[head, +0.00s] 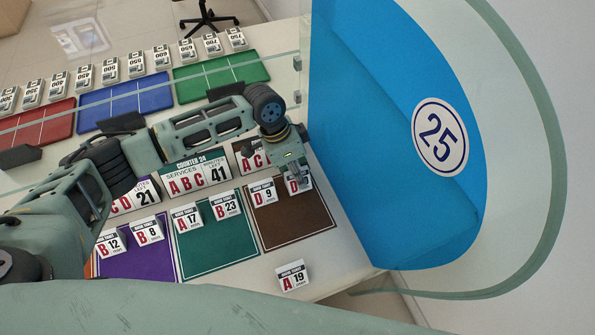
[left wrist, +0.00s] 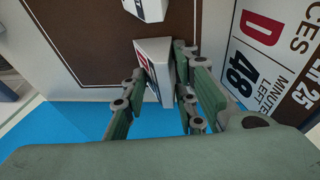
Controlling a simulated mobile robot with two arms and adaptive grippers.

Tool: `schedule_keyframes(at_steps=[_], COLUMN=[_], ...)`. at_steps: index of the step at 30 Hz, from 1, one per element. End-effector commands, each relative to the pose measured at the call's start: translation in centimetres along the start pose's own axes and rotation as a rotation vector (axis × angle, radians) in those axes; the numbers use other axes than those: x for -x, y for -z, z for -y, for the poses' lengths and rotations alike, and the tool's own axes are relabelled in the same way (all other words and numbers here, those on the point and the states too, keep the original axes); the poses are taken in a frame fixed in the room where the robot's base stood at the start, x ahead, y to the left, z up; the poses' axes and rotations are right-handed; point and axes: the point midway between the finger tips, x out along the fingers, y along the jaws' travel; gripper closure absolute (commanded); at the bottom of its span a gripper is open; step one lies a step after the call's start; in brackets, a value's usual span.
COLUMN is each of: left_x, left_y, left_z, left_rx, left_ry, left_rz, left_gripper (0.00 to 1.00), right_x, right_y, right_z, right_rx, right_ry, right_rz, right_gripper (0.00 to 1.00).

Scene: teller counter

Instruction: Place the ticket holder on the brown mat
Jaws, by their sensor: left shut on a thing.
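The brown mat (head: 300,222) with a thin white border lies at the right end of the counter's front row. My left gripper (head: 297,179) is over its back right part. It is shut on a small white wedge-shaped ticket holder, seen between the fingers in the left wrist view (left wrist: 153,58); its print is mostly hidden. Whether this holder touches the mat I cannot tell. Another ticket holder, D 9 (head: 263,192), stands on the mat to the left of the gripper. A ticket holder A 19 (head: 293,276) stands on the bare counter in front. My right gripper is not in view.
Green (head: 214,257) and purple (head: 136,266) mats with ticket holders lie to the left. Counter signs (head: 200,175) stand behind the mats; one is close beside the gripper in the left wrist view (left wrist: 268,55). A blue panel marked 25 (head: 400,110) rises at the right.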

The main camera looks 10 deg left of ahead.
Motion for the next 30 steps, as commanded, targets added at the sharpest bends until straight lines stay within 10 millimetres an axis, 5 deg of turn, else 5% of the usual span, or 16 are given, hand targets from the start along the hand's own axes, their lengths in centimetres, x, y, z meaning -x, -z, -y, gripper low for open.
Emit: schedule_keyframes(at_steps=[9, 10, 16, 30], left_x=[-0.3, -0.3, -0.2, 1.3], left_y=[0.0, 0.0, 0.0, 0.1], left_z=[0.0, 0.0, 0.0, 0.1], left_rx=[-0.001, -0.001, -0.001, -0.002], left_ry=[0.000, 0.000, 0.000, 0.003], left_rz=[-0.001, -0.001, -0.001, -0.003], left_gripper=[1.00, 0.72, 0.54, 0.54], right_x=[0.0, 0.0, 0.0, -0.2], right_y=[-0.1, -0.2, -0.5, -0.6], right_z=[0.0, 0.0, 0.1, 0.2], right_rx=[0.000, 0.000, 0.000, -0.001], right_ry=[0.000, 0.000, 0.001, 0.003], right_rz=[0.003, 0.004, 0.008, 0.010], right_gripper=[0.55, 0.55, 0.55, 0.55])
